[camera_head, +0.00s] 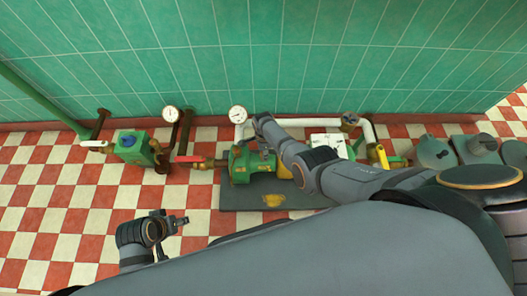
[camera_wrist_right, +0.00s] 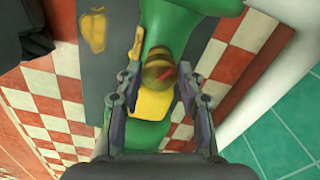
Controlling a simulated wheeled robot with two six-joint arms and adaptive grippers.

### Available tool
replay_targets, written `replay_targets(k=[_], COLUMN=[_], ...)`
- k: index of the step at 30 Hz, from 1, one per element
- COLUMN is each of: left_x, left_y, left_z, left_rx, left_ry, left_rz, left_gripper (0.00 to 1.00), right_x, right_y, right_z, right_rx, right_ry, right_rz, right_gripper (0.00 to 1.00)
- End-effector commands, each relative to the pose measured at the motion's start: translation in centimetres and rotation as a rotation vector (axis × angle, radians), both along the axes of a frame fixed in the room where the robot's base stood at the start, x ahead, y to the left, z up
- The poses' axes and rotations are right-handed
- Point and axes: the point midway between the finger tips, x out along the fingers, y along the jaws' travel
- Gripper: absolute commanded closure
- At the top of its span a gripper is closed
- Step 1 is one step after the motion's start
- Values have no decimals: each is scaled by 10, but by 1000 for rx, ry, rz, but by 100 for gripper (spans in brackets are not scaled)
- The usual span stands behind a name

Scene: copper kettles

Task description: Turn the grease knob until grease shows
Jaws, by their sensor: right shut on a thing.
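The grease knob (camera_wrist_right: 158,74) is a round brass-coloured cap with a red mark, on top of a green pump (camera_wrist_right: 165,28). In the right wrist view the two fingers of my right gripper (camera_wrist_right: 154,82) stand on either side of the knob and are shut on it. In the head view my right gripper (camera_head: 264,138) is over the green pump (camera_head: 240,166) and hides the knob. I see no grease that I can make out. My left gripper (camera_head: 181,221) hangs over the tiled floor, away from the pump; its finger gap is too small to read.
A yellow part (camera_wrist_right: 152,104) lies just under the knob. The pump stands on a dark plate (camera_head: 235,198). Pipes, a gauge (camera_head: 237,114) and a second green pump (camera_head: 133,147) line the tiled wall. Grey machinery (camera_head: 435,152) is at right. The checkered floor at left is clear.

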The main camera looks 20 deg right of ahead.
Motion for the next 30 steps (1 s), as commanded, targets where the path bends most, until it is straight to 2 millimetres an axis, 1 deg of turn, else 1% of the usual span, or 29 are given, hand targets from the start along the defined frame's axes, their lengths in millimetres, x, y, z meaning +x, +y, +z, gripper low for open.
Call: replay_targets(k=[6,12,27,28,30], left_x=[0,0,1,1,1], left_y=[0,0,0,0,0], left_z=[0,0,0,0,0], left_rx=[0,0,0,0,0], left_ry=[-1,-1,-2,-2,-2], left_rz=[0,0,0,0,0], left_gripper=[60,60,60,60,60], right_x=[1,1,1,1,1], right_y=[-2,-2,-2,-2,-2], right_z=[0,0,0,0,0], right_rx=[-2,-2,-3,-3,-2], right_ry=[-2,-2,-2,-2,-2], right_rz=[-102,-150,-163,-163,-163], right_gripper=[94,94,94,58,48])
